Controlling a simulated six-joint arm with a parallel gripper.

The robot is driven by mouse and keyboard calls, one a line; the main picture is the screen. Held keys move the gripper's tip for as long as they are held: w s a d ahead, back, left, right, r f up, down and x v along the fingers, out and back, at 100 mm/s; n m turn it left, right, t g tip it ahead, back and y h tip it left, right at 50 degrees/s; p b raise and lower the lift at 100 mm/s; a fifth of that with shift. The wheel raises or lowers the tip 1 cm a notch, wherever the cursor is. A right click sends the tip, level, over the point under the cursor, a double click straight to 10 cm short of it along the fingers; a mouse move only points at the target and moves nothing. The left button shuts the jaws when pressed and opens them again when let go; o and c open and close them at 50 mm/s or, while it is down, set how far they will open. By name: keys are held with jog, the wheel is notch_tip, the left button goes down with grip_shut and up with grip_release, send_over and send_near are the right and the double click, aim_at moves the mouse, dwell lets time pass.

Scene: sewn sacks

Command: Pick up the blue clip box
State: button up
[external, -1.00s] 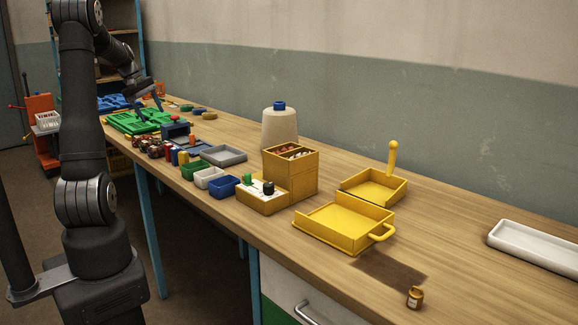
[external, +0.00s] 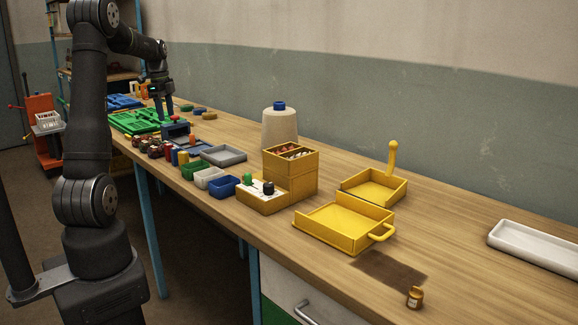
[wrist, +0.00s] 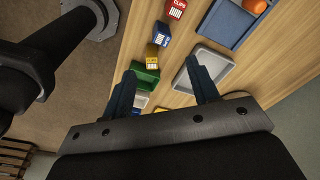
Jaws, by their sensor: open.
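The blue clip box (wrist: 161,34) shows in the wrist view as a small blue box with a white label. It stands between a red clip box (wrist: 176,9) and a yellow box (wrist: 151,51). In the external view the blue clip box (external: 174,156) is small, in the row of boxes near the front edge of the bench. My gripper (external: 164,114) is raised behind that row, fingers pointing down, apart from the boxes. In the wrist view my gripper (wrist: 161,67) is open and empty, with the blue clip box beyond its fingertips.
A green bin (wrist: 145,76) and a grey tray (wrist: 181,79) lie below the fingers in the wrist view. A blue holder (wrist: 222,28) carries an orange thing. Bare bench lies behind the tray.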

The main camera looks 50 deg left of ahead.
jog(key=m, duration=0.8)
send_near(176, 156)
jog(key=shift+g+y, duration=0.4)
jog(key=f, duration=0.1)
jog(key=w+a+f, duration=0.1)
jog(key=f, duration=0.3)
jog(key=shift+w+a+f, duration=0.1)
jog(key=shift+w+a, duration=0.05)
jog(key=shift+d+f, duration=0.15)
jog(key=shift+f, duration=1.2)
jog(key=shift+d+f, duration=0.2)
jog(key=shift+f, duration=1.2)
jog(key=c, duration=1)
